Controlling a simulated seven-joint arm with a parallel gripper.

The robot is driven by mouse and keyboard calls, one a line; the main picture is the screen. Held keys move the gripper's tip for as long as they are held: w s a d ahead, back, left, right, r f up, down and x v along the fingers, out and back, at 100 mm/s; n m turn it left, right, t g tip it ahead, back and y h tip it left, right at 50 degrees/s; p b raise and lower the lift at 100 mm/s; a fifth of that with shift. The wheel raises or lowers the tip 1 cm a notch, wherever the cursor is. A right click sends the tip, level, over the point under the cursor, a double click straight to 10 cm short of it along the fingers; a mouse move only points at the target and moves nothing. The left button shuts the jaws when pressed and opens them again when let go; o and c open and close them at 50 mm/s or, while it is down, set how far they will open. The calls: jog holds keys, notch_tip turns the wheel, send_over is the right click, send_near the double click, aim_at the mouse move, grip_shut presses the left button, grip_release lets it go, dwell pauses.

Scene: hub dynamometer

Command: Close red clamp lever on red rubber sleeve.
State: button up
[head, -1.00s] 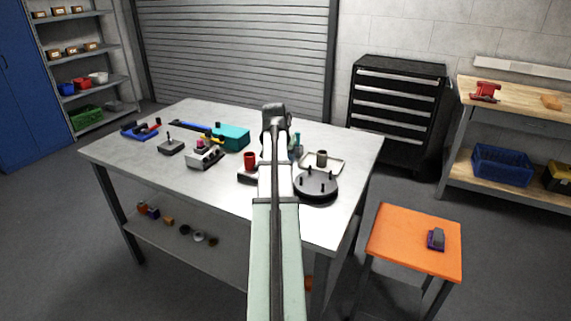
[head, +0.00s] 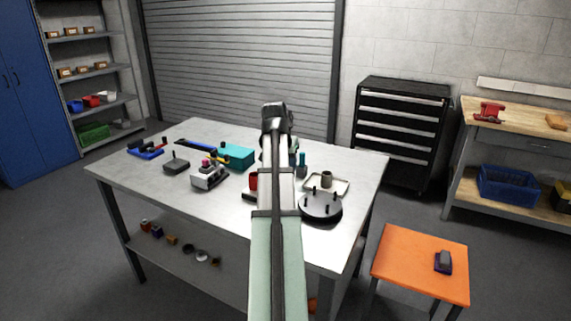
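A small upright red cylinder (head: 253,182), which looks like the red rubber sleeve, stands on the grey table just left of my arm and is partly covered by it. A dark low part (head: 249,196) shows beside its foot. I cannot make out a red clamp lever on it. A grey block fixture (head: 209,177) with a small red-pink top stands to its left. My arm reaches over the table to a dark wrist part (head: 276,116). My gripper's fingers are hidden behind the arm.
A teal box (head: 237,155), a blue fixture (head: 145,150) and a dark block (head: 177,164) lie left. The table's front left is clear. An orange stool (head: 415,262) stands right.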

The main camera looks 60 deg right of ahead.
jog(key=s+d+f+m+t+y, duration=0.15)
jog(key=s+d+m, duration=0.25)
jog(key=s+d, duration=0.65)
jog(key=w+a+r+m+t+y, duration=0.1)
jog(key=w+a+m+t+y, duration=0.4)
jog(key=m, duration=0.7)
jog(key=w+f+g, duration=0.1)
jog(key=w+f, duration=0.1)
jog(key=f, duration=0.2)
jog(key=w+f, duration=0.2)
jog(key=f, duration=0.2)
jog(key=w+f+g+h, duration=0.1)
jog(key=w+f, duration=0.1)
jog(key=f, duration=0.2)
jog(key=shift+w+d+f+g, duration=0.1)
jog(key=shift+d+f+g, duration=0.05)
jog(key=shift+d+g, duration=0.25)
grip_shut()
